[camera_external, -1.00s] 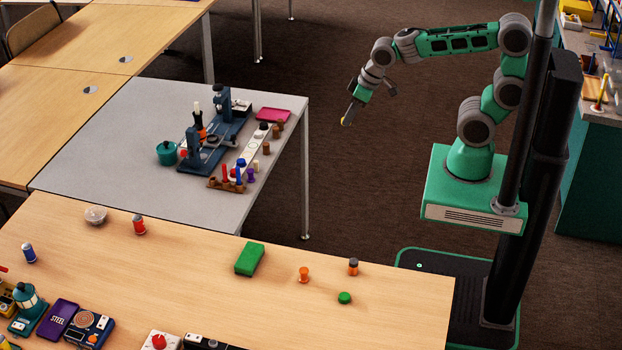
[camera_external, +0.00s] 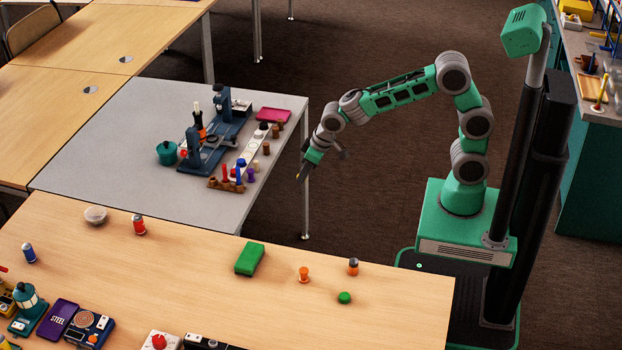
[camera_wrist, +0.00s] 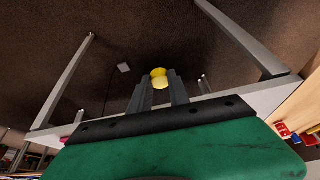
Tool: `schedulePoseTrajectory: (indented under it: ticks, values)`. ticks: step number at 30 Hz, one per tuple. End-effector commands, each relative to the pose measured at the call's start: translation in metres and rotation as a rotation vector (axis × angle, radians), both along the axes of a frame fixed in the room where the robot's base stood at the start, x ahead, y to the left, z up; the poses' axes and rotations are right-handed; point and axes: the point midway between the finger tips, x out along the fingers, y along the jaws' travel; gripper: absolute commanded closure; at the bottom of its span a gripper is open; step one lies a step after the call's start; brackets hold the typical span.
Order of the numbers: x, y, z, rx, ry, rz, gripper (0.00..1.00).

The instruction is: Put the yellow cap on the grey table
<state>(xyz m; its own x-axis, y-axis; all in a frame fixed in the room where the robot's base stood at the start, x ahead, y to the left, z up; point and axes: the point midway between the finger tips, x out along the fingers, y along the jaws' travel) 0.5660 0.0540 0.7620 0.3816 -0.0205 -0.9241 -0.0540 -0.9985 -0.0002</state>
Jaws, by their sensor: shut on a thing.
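The yellow cap (camera_wrist: 160,79) is between the two fingers of my gripper (camera_wrist: 159,94) in the wrist view. In the external view my gripper (camera_external: 302,175) is in the air by the right edge of the grey table (camera_external: 100,148), and only a small bit of yellow shows at its tip. My gripper is shut on the yellow cap. The bare part of the grey table is mostly at its left and front.
On the grey table stand a blue machine (camera_external: 207,148), a teal pot (camera_external: 167,152), a peg rack (camera_external: 226,185) and a pink tray (camera_external: 273,115). The wooden table in front bears a green block (camera_external: 250,258) and an orange spool (camera_external: 304,274).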

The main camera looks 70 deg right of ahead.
Motion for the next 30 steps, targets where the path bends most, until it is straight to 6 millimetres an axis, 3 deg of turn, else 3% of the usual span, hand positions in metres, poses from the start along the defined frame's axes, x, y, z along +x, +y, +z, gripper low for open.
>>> schedulePoseTrajectory:
  ticks: [2,6,10,15,22,26,30]
  values:
    - [0.029,-0.009,0.005,0.0,-0.004,-0.121,1.0]
    - [0.059,-0.034,0.052,0.003,-0.005,-0.395,1.0]
    - [0.063,-0.051,0.102,0.006,-0.003,-0.64,1.0]
    - [0.05,-0.063,0.134,0.003,0.001,-0.871,1.0]
    - [0.021,-0.063,0.133,0.0,0.002,-1.112,1.0]
    - [0.037,-0.065,0.127,-0.001,0.002,-1.128,1.0]
    - [0.07,-0.066,0.114,-0.002,0.002,-1.127,1.0]
